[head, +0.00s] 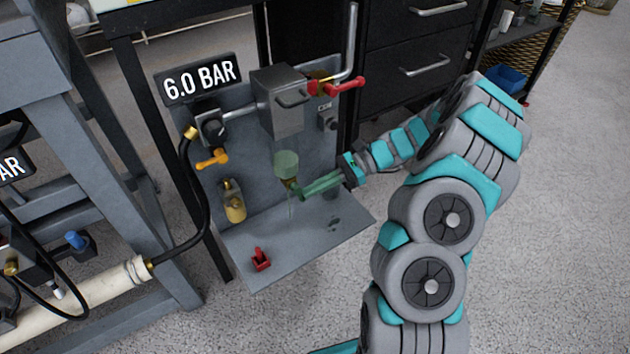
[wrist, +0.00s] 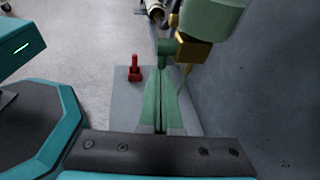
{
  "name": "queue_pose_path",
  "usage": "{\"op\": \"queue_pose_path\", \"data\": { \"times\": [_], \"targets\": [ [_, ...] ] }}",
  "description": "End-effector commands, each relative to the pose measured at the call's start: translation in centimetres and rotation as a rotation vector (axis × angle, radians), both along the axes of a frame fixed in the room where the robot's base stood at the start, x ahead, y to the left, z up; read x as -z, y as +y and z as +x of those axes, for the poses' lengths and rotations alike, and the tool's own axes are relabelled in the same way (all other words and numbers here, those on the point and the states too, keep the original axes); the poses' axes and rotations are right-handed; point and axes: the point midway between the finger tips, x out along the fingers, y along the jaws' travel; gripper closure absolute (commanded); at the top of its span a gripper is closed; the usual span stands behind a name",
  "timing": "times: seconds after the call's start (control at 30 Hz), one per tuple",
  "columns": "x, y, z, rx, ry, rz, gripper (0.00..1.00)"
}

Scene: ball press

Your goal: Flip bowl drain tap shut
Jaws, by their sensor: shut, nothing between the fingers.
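The bowl (head: 286,164) is a pale green translucent cup on the grey panel, and its lower part fills the top right of the wrist view (wrist: 212,16). A brass drain fitting (wrist: 192,50) sits under it. A green piece (wrist: 167,47), apparently the tap's handle, sticks out left of the brass; its exact angle is hard to tell. My gripper (head: 304,190) has long green fingers, shut and empty, reaching in from the right. In the wrist view the fingertips (wrist: 162,72) lie close beside or against the green piece; contact is unclear. A faint thin line hangs below the bowl.
The panel carries a 6.0 BAR sign (head: 201,79), an orange lever (head: 212,158), a red lever (head: 345,86) and a yellow bottle (head: 234,204). A red part (head: 261,259) stands on the grey shelf (head: 280,267). Floor on the right is clear.

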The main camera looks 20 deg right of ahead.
Motion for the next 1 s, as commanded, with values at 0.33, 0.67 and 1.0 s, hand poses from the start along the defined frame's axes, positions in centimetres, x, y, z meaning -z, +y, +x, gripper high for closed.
{"op": "queue_pose_path", "data": {
  "times": [0.33,0.67,1.0],
  "targets": [
    [0.9,0.6,-0.2,-0.001,0.021,0.067,1.0],
    [1.3,0.9,-0.2,0.0,0.021,0.065,1.0],
    [1.4,0.9,-0.3,-0.001,0.021,0.064,1.0]
  ]
}}
